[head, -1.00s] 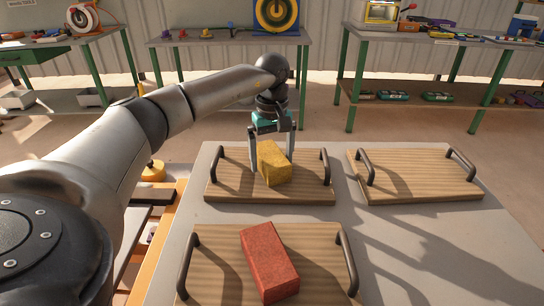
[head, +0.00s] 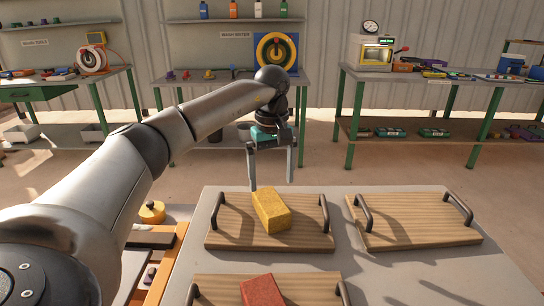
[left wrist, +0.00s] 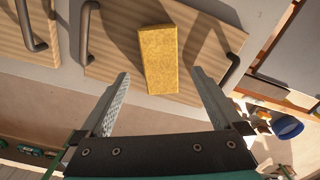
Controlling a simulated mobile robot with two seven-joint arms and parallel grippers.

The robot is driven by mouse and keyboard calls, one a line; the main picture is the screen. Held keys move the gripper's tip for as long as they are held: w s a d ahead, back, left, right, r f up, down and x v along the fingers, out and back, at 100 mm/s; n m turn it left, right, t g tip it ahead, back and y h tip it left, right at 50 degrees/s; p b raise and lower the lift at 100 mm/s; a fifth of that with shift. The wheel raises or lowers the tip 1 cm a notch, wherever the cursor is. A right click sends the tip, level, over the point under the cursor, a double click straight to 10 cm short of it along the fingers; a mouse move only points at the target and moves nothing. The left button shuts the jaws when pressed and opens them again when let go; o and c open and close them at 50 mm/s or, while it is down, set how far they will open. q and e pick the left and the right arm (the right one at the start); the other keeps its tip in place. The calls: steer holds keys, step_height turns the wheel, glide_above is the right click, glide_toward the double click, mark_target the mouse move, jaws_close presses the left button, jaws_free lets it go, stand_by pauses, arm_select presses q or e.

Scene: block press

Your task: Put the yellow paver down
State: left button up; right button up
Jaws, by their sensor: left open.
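The yellow paver (head: 271,209) lies on the back left wooden board (head: 308,238), between its two dark handles. My left gripper (head: 271,186) is open and empty, above and behind the paver in the head view. In the left wrist view, the paver (left wrist: 158,60) lies on the board (left wrist: 112,50), ahead of and between the open fingers (left wrist: 157,78), touching neither. My right gripper is not in view.
A red paver (head: 262,291) lies on the front wooden board (head: 308,287). The back right board (head: 415,222) is empty, with a handle at each end. All three boards sit on a grey table (head: 440,279). Workbenches stand behind.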

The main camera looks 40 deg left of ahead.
arm_select(q)
steer(key=shift+r+p, duration=0.5)
steer(key=shift+r, duration=1.45)
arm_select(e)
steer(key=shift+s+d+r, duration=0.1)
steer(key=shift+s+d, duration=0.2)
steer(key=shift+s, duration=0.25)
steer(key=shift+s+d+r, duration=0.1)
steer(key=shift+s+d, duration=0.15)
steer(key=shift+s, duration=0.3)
